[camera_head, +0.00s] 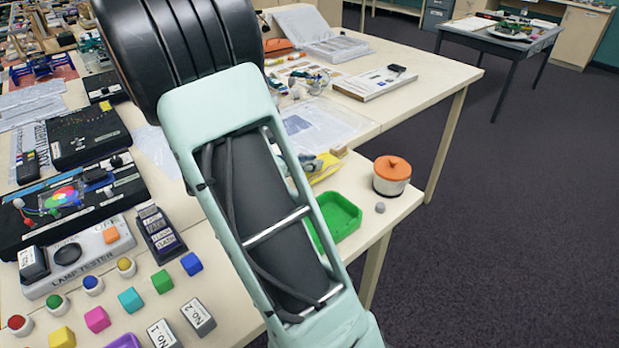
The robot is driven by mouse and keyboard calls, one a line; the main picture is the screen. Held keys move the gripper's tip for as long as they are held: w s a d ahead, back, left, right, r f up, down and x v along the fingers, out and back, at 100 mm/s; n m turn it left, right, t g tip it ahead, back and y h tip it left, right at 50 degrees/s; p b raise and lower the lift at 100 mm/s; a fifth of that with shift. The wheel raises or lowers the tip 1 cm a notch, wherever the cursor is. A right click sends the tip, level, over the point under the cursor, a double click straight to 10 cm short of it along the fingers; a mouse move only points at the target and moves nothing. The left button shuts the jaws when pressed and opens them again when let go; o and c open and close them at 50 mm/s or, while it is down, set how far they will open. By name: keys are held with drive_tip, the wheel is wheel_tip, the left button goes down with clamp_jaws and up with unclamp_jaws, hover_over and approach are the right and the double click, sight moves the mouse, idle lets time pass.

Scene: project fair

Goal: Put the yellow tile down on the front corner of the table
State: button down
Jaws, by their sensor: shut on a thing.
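My gripper is not in view; only my pale green and black arm shows, crossing the middle of the picture from the bottom to the top. No yellow tile can be made out. The table (222,287) is pale wood and runs across the left and middle. My arm hides part of the tabletop.
A green tray (338,217) sits near that corner, partly behind my arm. A yellow packet (326,168) lies behind it. Several coloured cubes, including a yellow one (62,337), stand at lower left near the lamp tester (85,262). Open carpet (520,220) lies to the right.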

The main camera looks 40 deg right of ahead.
sight(309, 173)
drive_tip(key=shift+w+d+f+b, duration=0.1)
drive_tip(key=shift+w+f+b, duration=0.1)
drive_tip(key=shift+f+b, duration=1.45)
drive_tip(key=shift+f, duration=0.2)
drive_tip(key=shift+f, duration=0.2)
drive_tip(key=c, duration=2)
unclamp_jaws()
drive_tip(key=shift+r, duration=0.1)
drive_tip(key=shift+r, duration=0.2)
drive_tip(key=p+v, duration=0.1)
drive_tip(key=v, duration=1.1)
drive_tip(key=shift+p, duration=0.4)
drive_tip(key=shift+f, duration=0.1)
